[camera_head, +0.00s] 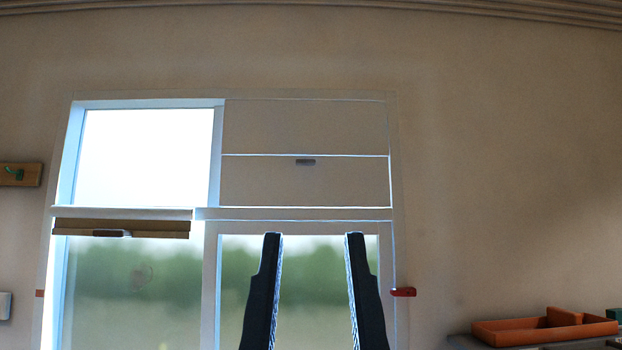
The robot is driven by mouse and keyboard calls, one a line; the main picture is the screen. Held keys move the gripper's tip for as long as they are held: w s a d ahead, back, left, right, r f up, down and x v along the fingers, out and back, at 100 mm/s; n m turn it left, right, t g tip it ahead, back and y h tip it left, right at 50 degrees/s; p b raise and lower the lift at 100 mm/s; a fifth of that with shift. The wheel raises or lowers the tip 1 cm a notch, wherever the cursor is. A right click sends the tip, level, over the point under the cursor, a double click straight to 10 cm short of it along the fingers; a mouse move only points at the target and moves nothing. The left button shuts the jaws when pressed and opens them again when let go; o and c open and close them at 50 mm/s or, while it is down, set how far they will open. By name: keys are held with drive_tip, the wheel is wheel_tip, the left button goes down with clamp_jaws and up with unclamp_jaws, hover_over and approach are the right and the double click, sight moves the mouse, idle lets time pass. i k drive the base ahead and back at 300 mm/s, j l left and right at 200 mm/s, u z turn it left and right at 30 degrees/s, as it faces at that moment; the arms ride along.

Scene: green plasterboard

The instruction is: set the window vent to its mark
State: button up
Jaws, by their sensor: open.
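The window (216,220) fills the left and middle of the head view. Its upper right holds a closed tan panel (270,183) with a small dark handle (306,162). At upper left the opening is bright, and a brown panel edge (170,229) with a small handle (112,233) shows below it. I cannot tell which panel is the vent. A red marker (403,292) sits on the right side of the frame, and a smaller red one (40,293) on the left. My gripper (313,240) is open and empty, its fingers upright before the lower right pane.
An orange tray (500,334) with blocks stands on a ledge at lower right. A wooden board with a green hook (20,174) and a pale switch-like plate (5,305) are on the wall at left. The wall right of the window is bare.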

sight(251, 181)
drive_tip(key=i, duration=1.55)
